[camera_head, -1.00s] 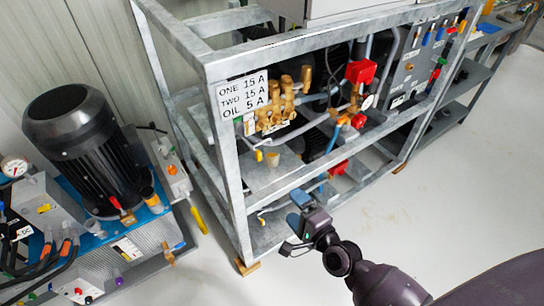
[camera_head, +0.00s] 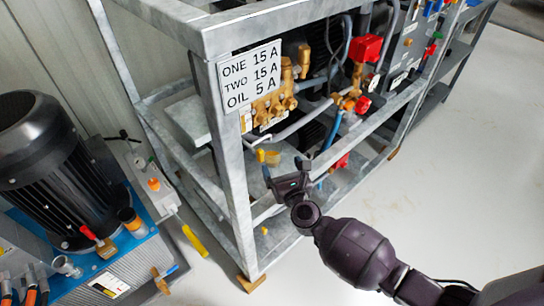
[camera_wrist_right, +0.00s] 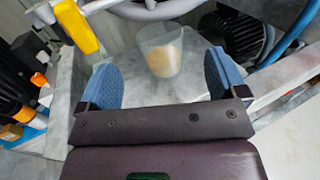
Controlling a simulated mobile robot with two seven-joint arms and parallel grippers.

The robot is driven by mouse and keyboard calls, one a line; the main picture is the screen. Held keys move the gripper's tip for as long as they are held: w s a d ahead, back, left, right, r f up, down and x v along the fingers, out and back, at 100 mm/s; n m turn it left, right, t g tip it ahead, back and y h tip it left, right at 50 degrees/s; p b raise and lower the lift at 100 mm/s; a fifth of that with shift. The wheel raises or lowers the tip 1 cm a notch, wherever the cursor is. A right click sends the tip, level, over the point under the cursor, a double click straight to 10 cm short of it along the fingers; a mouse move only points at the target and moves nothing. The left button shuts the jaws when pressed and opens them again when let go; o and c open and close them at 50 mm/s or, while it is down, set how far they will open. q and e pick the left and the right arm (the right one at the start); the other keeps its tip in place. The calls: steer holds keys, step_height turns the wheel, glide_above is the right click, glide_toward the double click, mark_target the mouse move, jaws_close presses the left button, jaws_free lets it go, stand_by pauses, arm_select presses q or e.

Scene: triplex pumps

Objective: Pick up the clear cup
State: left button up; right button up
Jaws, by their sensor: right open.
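The clear cup (camera_wrist_right: 161,52) stands upright on a grey metal shelf (camera_wrist_right: 140,113) in the right wrist view, with something yellowish showing in its lower part. In the head view the cup (camera_head: 273,158) is small, on the frame's shelf beside a yellow handle. My right gripper (camera_head: 287,174) is at the front of the frame, just short of the cup. In the wrist view its blue fingers (camera_wrist_right: 162,80) are spread wide and empty, with the cup between and beyond their tips, apart from both. My left gripper is not in view.
A yellow valve handle (camera_wrist_right: 76,26) hangs left of the cup, under a grey pipe. A blue hose (camera_wrist_right: 290,35) and black motor (camera_wrist_right: 243,37) are on the right. Galvanised frame posts (camera_head: 232,165) stand left of my arm; the floor (camera_head: 455,170) at right is clear.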

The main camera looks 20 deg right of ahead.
mark_target(276, 156)
steer(key=w+b, duration=0.1)
steer(key=w, duration=0.6)
steer(key=shift+w+f, duration=0.15)
steer(key=shift+w+d, duration=0.1)
steer(key=shift+w, duration=0.3)
steer(key=shift+c, duration=0.3)
steer(key=c, duration=1)
steer(key=shift+r, duration=0.2)
steer(key=shift+c, duration=0.2)
